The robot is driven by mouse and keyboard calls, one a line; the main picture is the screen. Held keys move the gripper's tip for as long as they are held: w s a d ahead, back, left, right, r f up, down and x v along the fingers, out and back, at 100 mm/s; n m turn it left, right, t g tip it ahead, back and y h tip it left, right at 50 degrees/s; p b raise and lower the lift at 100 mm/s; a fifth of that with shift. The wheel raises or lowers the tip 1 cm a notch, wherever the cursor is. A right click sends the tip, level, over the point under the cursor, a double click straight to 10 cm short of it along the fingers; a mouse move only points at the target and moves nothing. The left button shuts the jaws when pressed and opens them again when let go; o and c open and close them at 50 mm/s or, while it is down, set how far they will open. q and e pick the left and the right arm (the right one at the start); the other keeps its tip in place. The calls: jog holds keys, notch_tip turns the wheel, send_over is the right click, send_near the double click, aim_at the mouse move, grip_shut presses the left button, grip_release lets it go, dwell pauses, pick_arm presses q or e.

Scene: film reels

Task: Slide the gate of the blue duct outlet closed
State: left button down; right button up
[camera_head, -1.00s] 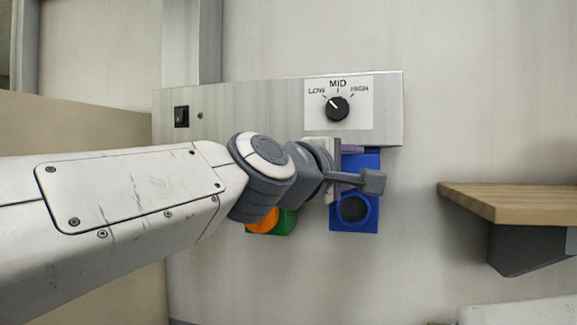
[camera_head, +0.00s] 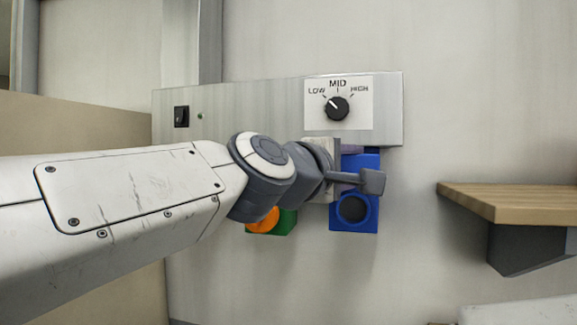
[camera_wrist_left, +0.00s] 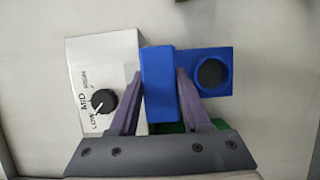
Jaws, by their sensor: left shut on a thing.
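The blue duct outlet (camera_head: 370,224) is on the wall below the metal panel in the head view. Its round dark opening is uncovered and faces out. In the left wrist view the outlet (camera_wrist_left: 226,88) shows right of a raised blue block, the gate (camera_wrist_left: 158,85). My left gripper (camera_wrist_left: 160,92) has one finger on each side of this gate and is shut on it. In the head view my left gripper (camera_head: 362,165) is at the outlet's upper part, above the opening, and hides part of the gate. My right gripper is in neither view.
A metal panel (camera_head: 250,105) holds a switch (camera_head: 181,116) and a dial (camera_head: 337,108) marked LOW, MID, HIGH. A green box (camera_head: 287,222) with an orange round part (camera_head: 263,220) is left of the outlet, partly behind my arm. A wooden shelf (camera_head: 510,200) juts out right.

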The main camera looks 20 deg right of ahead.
pick_arm(q)
jog(key=w+d, duration=0.2)
jog(key=shift+w, duration=0.3)
jog(key=shift+c, duration=1.8)
grip_release()
jog(key=b+v, duration=0.3)
jog(key=v, duration=0.7)
jog(key=shift+s+a, duration=0.2)
